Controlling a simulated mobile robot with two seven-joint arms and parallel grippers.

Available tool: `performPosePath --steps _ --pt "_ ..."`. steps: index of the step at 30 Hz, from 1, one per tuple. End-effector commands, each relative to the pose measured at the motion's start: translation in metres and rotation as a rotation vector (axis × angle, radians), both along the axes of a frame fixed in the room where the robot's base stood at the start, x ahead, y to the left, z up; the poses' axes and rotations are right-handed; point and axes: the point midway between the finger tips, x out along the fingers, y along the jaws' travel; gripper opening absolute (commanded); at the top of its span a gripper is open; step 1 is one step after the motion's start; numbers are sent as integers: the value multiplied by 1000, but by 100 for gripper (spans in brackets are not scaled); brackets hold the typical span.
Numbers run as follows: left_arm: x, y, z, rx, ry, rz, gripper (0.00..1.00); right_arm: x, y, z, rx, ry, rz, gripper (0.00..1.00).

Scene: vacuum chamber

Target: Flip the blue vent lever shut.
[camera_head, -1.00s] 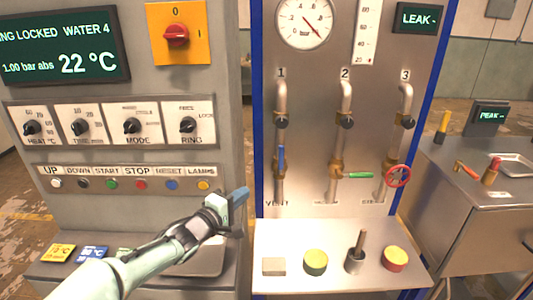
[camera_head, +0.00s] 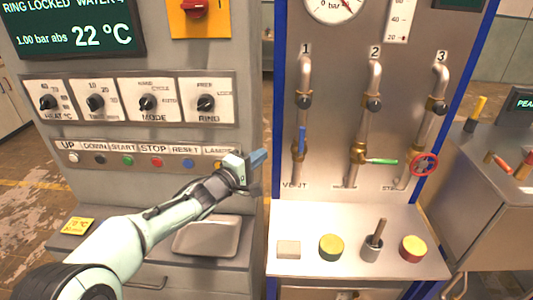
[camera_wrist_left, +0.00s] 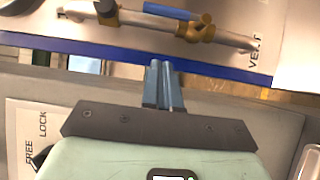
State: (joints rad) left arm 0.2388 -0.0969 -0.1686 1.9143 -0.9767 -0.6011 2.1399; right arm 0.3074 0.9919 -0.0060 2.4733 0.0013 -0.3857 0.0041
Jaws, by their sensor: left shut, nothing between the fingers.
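The blue vent lever (camera_head: 301,139) is on pipe 1 of the steel valve panel, above the VENT label. It lies upright, in line with the pipe. In the left wrist view the blue lever (camera_wrist_left: 166,11) shows at the top, beside its brass valve body. My left gripper (camera_head: 257,158) is shut and empty, left of the lever and apart from it, in front of the grey console's right edge. In the left wrist view its closed blue fingers (camera_wrist_left: 161,84) point toward the blue panel edge, below the lever. My right gripper is not in view.
Pipe 2 has a green lever (camera_head: 381,161) lying sideways, and pipe 3 a red handwheel (camera_head: 425,164). A steel shelf (camera_head: 345,262) below holds a block, a green-and-yellow knob, a metal post and a red-and-yellow knob. The blue panel edge (camera_head: 278,90) stands between gripper and lever.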

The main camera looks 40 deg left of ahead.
Motion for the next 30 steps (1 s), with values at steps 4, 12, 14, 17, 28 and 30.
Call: performPosePath --steps 4,12,14,17,28,30 --pt "33 -2 0 0 2 -2 0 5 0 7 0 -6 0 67" --pt "87 -9 1 0 -1 -4 0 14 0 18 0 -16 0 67" --pt "92 -17 0 -1 -2 -5 0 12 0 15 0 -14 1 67" --pt "100 -26 -1 0 0 -3 0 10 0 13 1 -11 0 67" --pt "107 -33 0 0 1 0 0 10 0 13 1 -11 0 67" --pt "107 -33 0 0 1 0 0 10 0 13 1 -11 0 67"
